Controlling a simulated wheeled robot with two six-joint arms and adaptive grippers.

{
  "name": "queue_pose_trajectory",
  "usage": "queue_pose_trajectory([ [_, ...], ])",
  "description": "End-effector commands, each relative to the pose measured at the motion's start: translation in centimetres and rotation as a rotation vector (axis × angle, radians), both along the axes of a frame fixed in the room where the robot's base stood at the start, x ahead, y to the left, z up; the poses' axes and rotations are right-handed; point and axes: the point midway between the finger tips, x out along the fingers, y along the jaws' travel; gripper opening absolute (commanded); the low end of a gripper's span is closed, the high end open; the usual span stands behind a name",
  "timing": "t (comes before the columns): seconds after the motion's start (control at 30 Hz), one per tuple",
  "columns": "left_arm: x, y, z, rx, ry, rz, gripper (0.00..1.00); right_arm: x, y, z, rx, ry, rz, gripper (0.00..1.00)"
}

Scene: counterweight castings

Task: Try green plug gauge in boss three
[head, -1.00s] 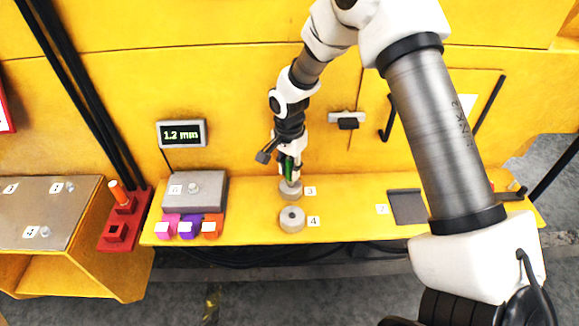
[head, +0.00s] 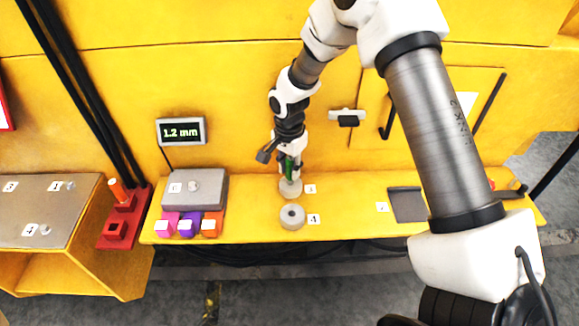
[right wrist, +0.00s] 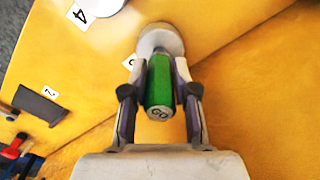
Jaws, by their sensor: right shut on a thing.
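My right gripper (head: 289,166) is shut on the green plug gauge (head: 289,171) and holds it upright over boss three (head: 290,188), a round grey boss on the yellow ledge. In the right wrist view, the green handle (right wrist: 160,85) sits between the fingers (right wrist: 160,92), and boss three (right wrist: 160,40) shows just beyond it. The gauge's lower end meets the boss or is very close to it. I cannot tell whether its tip is inside the bore. My left gripper is not in view.
Boss four (head: 292,217) stands in front, its hole clear. To the left are a grey box (head: 211,190), pink, purple and orange blocks, and a red holder (head: 112,233) with an orange-handled piece. The display (head: 181,132) reads 1.2 mm. A dark plate (head: 408,206) lies right.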

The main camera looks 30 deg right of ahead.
Motion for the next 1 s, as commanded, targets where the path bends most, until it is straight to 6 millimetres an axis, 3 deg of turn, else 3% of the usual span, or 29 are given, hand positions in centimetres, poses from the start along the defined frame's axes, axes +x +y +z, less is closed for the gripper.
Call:
queue_pose_trajectory([
  [0.23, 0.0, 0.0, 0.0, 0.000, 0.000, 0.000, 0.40, 0.0, 0.0, 0.0, 0.000, 0.000, 0.000, 0.00],
  [0.27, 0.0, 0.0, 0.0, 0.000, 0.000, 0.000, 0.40, 0.0, 0.0, 0.0, 0.000, 0.000, 0.000, 0.35],
  [0.3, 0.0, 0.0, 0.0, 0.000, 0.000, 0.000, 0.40, 0.0, 0.0, 0.0, 0.000, 0.000, 0.000, 0.49],
  [0.33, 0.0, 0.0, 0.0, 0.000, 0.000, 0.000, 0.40, 0.0, 0.0, 0.0, 0.000, 0.000, 0.000, 0.57],
  [0.73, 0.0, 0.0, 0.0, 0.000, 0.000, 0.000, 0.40, 0.0, 0.0, 0.8, 0.000, 0.000, 0.000, 0.57],
  [1.0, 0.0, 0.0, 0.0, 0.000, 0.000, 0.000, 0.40, 0.2, 0.0, 7.0, 0.000, -0.005, 0.000, 0.57],
])
